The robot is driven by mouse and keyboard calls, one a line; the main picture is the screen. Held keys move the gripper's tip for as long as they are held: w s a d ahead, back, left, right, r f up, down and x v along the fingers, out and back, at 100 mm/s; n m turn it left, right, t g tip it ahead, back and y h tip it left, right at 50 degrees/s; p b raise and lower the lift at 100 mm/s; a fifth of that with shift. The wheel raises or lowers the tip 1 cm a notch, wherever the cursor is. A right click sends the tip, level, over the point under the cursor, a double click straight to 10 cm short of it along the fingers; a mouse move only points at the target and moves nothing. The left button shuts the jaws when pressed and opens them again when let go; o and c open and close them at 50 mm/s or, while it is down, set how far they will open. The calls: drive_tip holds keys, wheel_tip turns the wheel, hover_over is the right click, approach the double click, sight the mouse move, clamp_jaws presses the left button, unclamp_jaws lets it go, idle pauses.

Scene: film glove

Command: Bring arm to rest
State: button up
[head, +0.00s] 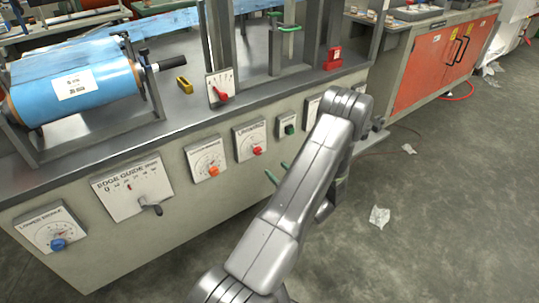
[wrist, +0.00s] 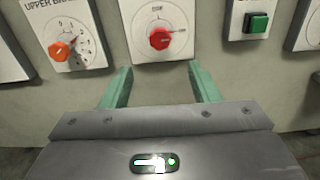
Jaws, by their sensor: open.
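My arm (head: 290,205) reaches out over the floor in front of the machine's panel, bent at its far joint. My gripper (head: 278,171) shows only as green fingertips beside the arm, close to the panel. In the wrist view my gripper (wrist: 161,84) is open, with its two green fingers apart and nothing between them. A red knob (wrist: 160,39) on a white dial plate is ahead of the fingers, slightly above them in the picture. The fingers look apart from the knob; their exact distance to the panel is hard to tell.
An orange knob (wrist: 60,50) and a green button (wrist: 257,23) flank the red knob. An edge guide lever (head: 151,209) and a blue knob (head: 57,244) stick out further left. A blue film roll (head: 75,95) lies on the machine. The floor at right is mostly clear.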

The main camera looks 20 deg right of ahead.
sight(259, 153)
drive_tip(key=b+x, duration=0.2)
drive_tip(key=x, duration=1.1)
drive_tip(key=shift+w, duration=0.3)
drive_tip(key=shift+w+a, duration=0.1)
drive_tip(key=shift+n, duration=0.3)
